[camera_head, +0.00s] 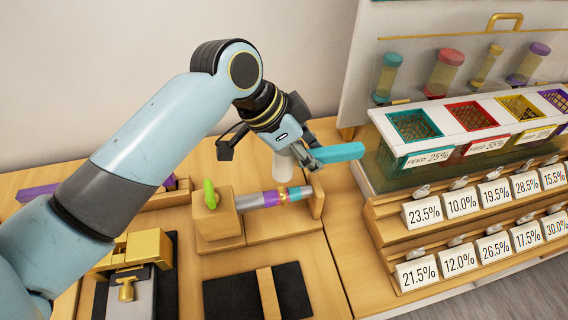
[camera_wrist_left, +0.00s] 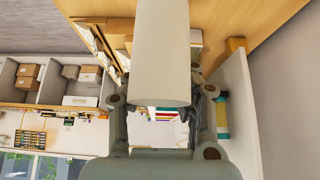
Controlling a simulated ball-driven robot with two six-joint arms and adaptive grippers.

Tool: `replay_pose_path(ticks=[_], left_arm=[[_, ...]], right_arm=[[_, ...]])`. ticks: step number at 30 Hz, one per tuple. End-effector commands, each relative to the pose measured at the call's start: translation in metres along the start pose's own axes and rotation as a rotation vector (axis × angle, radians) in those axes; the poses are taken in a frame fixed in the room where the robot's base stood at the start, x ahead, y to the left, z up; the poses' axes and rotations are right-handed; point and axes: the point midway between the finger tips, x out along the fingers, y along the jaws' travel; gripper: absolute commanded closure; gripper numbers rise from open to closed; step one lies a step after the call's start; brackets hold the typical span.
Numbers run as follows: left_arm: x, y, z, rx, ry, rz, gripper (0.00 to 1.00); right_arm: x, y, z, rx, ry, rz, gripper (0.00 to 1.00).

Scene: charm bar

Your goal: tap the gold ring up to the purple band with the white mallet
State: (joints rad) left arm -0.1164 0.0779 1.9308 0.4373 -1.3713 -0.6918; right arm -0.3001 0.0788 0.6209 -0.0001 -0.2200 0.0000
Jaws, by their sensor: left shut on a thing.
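My left gripper (camera_head: 288,140) is shut on the white mallet. Its white head (camera_head: 284,165) hangs just under the gripper, and a teal bar (camera_head: 338,153), apparently its handle, sticks out to the right. In the left wrist view the white mallet (camera_wrist_left: 162,55) fills the upper middle. Below it, a horizontal rod (camera_head: 249,202) lies between a wooden block and an upright end plate. The rod carries a purple band (camera_head: 269,199), a thin gold ring (camera_head: 282,195) beside it, and a teal band (camera_head: 295,193) further right. Any gap between ring and purple band is too small to tell. My right gripper is out of view.
The wooden holder (camera_head: 214,215) has a green knob (camera_head: 209,194). A gold clamp (camera_head: 135,255) stands at left, and a black mat (camera_head: 258,292) lies in front. Racks of percentage tags (camera_head: 422,212) and coloured bins (camera_head: 415,125) stand at right.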

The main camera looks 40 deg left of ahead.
Motion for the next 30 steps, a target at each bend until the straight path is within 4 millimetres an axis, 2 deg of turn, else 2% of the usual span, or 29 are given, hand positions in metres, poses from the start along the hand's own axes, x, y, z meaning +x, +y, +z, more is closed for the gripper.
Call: replay_pose_path(ticks=[1,3,16,30], left_arm=[[0.000,0.000,-0.001,0.000,0.001,-0.001,0.91],[0.000,0.000,-0.001,0.000,0.001,-0.001,1.00],[-0.009,-0.001,0.008,-0.002,0.047,0.004,1.00],[-0.011,-0.001,0.008,-0.004,0.063,0.006,1.00]], right_arm=[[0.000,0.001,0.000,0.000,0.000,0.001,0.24],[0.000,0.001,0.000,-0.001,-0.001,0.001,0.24],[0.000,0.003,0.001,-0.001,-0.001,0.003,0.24],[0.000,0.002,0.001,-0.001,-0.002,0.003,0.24]])
